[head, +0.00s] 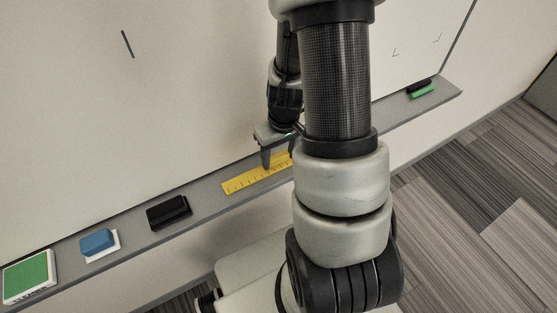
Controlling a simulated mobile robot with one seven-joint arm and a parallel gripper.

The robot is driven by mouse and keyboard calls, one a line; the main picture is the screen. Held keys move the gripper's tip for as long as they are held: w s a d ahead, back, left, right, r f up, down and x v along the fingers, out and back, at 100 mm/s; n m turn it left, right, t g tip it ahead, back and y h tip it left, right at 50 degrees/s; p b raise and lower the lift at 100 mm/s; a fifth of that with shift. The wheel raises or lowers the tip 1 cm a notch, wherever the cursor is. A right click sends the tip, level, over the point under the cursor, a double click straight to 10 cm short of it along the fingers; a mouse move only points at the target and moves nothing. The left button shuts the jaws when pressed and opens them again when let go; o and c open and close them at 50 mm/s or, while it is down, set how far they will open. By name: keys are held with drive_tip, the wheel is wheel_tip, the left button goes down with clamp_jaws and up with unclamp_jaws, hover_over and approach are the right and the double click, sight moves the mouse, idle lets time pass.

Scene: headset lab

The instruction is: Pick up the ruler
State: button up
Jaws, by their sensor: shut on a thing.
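The yellow ruler (246,182) lies along the grey ledge below the whiteboard, in the middle of the head view. My gripper (278,167) is at the ruler, with its fingers pointing down and shut on it. The ruler's right end is hidden behind my arm. I cannot tell whether the ruler is clear of the ledge or still touching it.
The narrow grey ledge (214,205) also holds a black eraser (168,212), a blue eraser (97,242) on a white base and a green-and-white box (29,276) to the left. A black-and-green eraser (421,88) sits at the far right. The whiteboard (150,110) rises behind.

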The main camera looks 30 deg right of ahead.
sight(279, 158)
drive_tip(key=shift+r, duration=0.15)
wheel_tip(279, 158, up, 10)
drive_tip(key=p, duration=0.1)
idle(0.3)
drive_tip(key=shift+o, duration=1.4)
drive_tip(key=shift+c, duration=0.9)
drive_tip(key=shift+r+p, duration=2.35)
drive_tip(key=shift+r, duration=0.55)
